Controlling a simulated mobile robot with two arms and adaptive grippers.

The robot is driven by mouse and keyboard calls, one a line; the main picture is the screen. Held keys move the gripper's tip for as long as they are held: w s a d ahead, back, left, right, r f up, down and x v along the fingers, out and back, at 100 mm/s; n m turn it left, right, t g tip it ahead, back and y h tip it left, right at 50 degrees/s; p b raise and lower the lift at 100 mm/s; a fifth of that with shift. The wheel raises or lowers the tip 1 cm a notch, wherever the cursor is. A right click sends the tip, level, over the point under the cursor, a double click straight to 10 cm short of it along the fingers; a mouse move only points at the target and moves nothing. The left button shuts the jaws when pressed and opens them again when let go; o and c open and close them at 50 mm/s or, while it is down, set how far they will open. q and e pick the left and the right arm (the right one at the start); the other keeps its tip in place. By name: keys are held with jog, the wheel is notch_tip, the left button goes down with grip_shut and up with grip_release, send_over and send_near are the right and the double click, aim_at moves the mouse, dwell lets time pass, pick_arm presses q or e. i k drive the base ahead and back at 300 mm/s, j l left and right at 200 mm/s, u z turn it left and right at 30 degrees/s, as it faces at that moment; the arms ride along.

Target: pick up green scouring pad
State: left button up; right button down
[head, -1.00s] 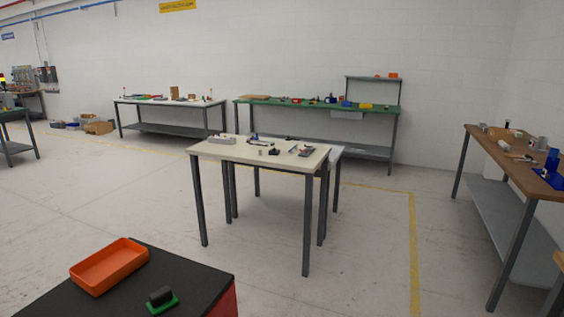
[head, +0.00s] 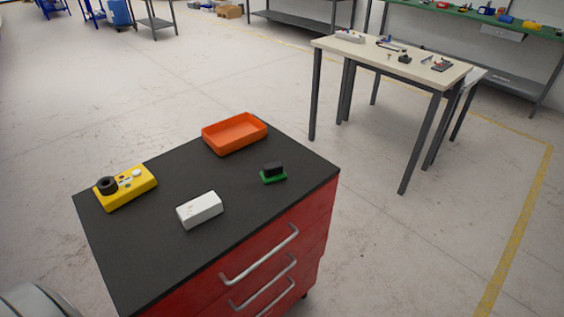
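The green scouring pad (head: 274,178) lies flat on the dark top of a red drawer cabinet (head: 240,204), near its right corner. No gripper shows in the head view.
On the same cabinet top are an orange tray (head: 235,135), a white block (head: 200,210) and a yellow device (head: 126,187) with a black round part. A beige table (head: 385,60) with small items stands behind to the right. Open floor lies between.

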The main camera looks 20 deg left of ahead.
aim_at(273, 172)
jog(key=i+l+u, duration=0.25)
jog(key=i+l, duration=0.2)
jog(key=i+l+u, duration=0.25)
jog(key=l, duration=0.25)
jog(key=i, duration=0.1)
